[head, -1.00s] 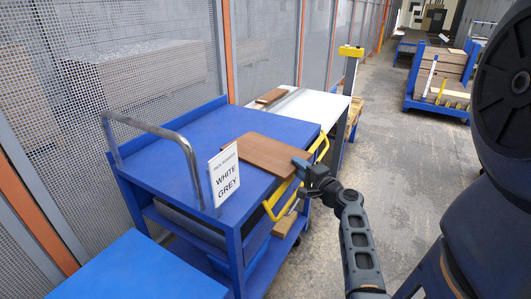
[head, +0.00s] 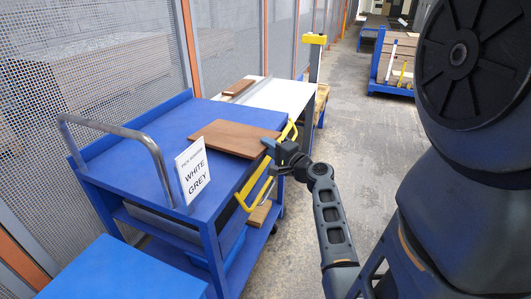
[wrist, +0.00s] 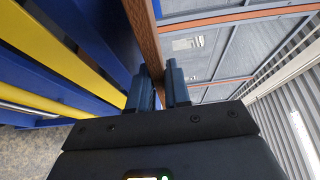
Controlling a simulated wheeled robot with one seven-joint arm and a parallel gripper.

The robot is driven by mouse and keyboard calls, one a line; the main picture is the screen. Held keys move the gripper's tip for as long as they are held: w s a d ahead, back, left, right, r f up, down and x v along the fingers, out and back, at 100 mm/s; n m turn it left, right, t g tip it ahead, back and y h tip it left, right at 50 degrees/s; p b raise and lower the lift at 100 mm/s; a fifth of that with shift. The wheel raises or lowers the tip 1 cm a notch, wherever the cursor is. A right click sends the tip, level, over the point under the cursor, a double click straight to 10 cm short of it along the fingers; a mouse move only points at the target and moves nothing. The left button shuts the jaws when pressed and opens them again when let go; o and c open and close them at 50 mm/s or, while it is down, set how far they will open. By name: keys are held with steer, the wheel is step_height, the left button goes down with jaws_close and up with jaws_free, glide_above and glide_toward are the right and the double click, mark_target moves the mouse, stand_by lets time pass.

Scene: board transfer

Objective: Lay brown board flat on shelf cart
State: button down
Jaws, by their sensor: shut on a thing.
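The brown board (head: 232,138) is a flat rectangular wooden panel. In the head view it is over the blue top of the shelf cart (head: 165,125), near the cart's right edge; I cannot tell whether it touches the top. My gripper (head: 270,146) is shut on the board's near right edge. In the wrist view the board (wrist: 146,35) shows edge-on as a narrow brown strip between the two fingers of my gripper (wrist: 160,85). The cart's blue side and yellow rail (wrist: 60,65) are at the left there.
A metal push handle (head: 132,126) and a white sign (head: 193,172) reading "WHITE GREY" stand on the cart's near left. A white table (head: 280,95) with another brown board (head: 239,87) is behind. A mesh fence (head: 110,60) runs along the left.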

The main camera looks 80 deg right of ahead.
step_height(320, 180, up, 7)
steer(key=shift+r+p, duration=0.2)
steer(key=shift+p, duration=0.8)
step_height(320, 180, up, 5)
steer(key=p, duration=0.3)
steer(key=shift+f+p, duration=0.2)
steer(key=shift+p, duration=0.2)
